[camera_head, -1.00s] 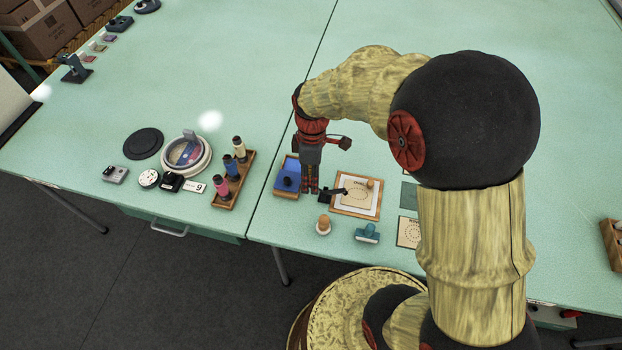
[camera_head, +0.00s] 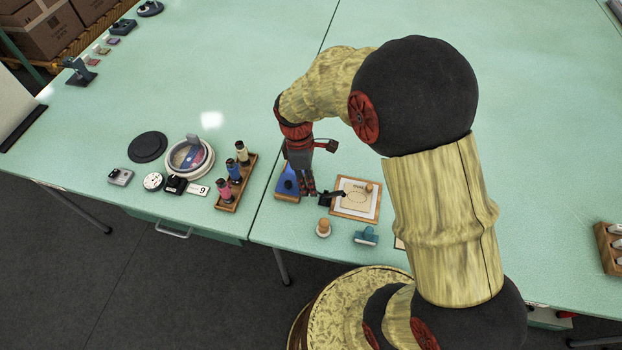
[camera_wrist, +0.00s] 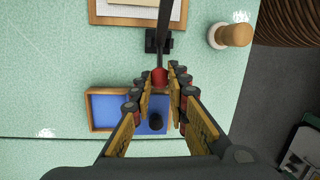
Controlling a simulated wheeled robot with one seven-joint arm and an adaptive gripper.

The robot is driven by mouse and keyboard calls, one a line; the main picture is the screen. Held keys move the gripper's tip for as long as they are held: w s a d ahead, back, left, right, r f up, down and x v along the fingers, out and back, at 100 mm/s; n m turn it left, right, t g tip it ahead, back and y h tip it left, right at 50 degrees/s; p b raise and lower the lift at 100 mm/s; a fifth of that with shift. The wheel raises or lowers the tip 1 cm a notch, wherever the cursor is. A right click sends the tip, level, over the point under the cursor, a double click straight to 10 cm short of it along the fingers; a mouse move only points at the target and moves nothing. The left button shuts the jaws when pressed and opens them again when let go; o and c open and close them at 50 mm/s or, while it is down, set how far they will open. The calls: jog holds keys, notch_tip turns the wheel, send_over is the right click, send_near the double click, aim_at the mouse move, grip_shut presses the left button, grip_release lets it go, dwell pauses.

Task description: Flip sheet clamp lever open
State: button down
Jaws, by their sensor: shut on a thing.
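The sheet clamp (camera_head: 325,199) is a small black fixture at the left edge of the wooden board with a paper sheet (camera_head: 352,203). In the wrist view its dark lever (camera_wrist: 163,38) runs down from the board, past the black clamp base (camera_wrist: 151,41), to a red tip (camera_wrist: 159,77). My gripper (camera_wrist: 160,80) is shut on the lever at this red tip, with one finger on each side. In the head view my gripper (camera_head: 308,193) is just left of the clamp, low over the table. The grip itself is too small to see there.
A wooden tray with a blue pad (camera_head: 287,183) and black knob sits directly left of my gripper. A wooden-handled stamp (camera_head: 323,228) and a teal stamp (camera_head: 366,236) stand in front. A rack of thread spools (camera_head: 236,181) is further left. The table behind is clear.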

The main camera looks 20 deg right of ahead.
jog(key=shift+w+a+f+g+h+p, duration=0.25)
jog(key=shift+g+h+p, duration=0.2)
jog(key=shift+p, duration=0.25)
jog(key=shift+a+f+g+h+p, duration=0.15)
jog(key=shift+f+g+h+p, duration=0.2)
jog(key=shift+h+p, duration=0.3)
jog(key=c, duration=1.8)
grip_release()
jog(key=shift+o, duration=0.3)
jog(key=v, duration=1.2)
jog(key=shift+d, duration=0.1)
